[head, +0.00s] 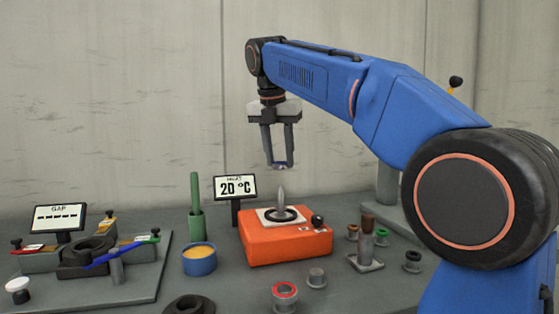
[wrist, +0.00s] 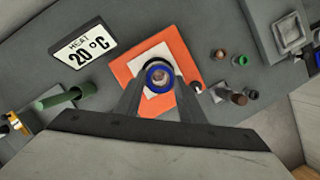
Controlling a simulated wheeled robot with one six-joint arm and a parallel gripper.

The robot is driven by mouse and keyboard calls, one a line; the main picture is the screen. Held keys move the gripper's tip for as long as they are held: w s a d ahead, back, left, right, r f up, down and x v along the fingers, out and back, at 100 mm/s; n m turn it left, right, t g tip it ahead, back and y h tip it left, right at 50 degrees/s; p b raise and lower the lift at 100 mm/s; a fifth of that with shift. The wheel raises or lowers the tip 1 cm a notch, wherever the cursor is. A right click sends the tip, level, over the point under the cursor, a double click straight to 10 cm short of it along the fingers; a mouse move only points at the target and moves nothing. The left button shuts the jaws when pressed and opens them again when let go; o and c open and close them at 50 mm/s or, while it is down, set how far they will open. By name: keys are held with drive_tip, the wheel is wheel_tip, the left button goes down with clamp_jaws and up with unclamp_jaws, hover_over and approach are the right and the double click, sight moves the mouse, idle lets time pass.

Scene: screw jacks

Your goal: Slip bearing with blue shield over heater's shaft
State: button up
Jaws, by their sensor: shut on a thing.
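The heater (head: 286,246) is an orange box with a pale plate on top. A grey pointed shaft (head: 281,199) stands upright from a dark ring on that plate. My gripper (head: 280,165) points straight down above the shaft, with a clear gap between. In the wrist view its fingers are shut on the bearing with the blue shield (wrist: 148,74), a ring facing the camera. The bearing lies over the pale plate of the heater (wrist: 121,73) in that view. The bearing is hard to make out in the head view. Exact alignment with the shaft cannot be told.
A display (head: 235,187) reading 20 °C stands behind the heater. A green post (head: 195,205) and a blue cup (head: 199,261) stand left of it. A red-shielded bearing (head: 285,293) and other small parts lie in front and right. A gauge fixture (head: 90,258) is at left.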

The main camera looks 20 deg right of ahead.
sight(279, 193)
drive_tip(key=shift+f, duration=5.4)
drive_tip(key=o, duration=1.2)
drive_tip(key=v, duration=1.7)
drive_tip(key=shift+r, duration=0.2)
drive_tip(key=shift+s+a, duration=0.15)
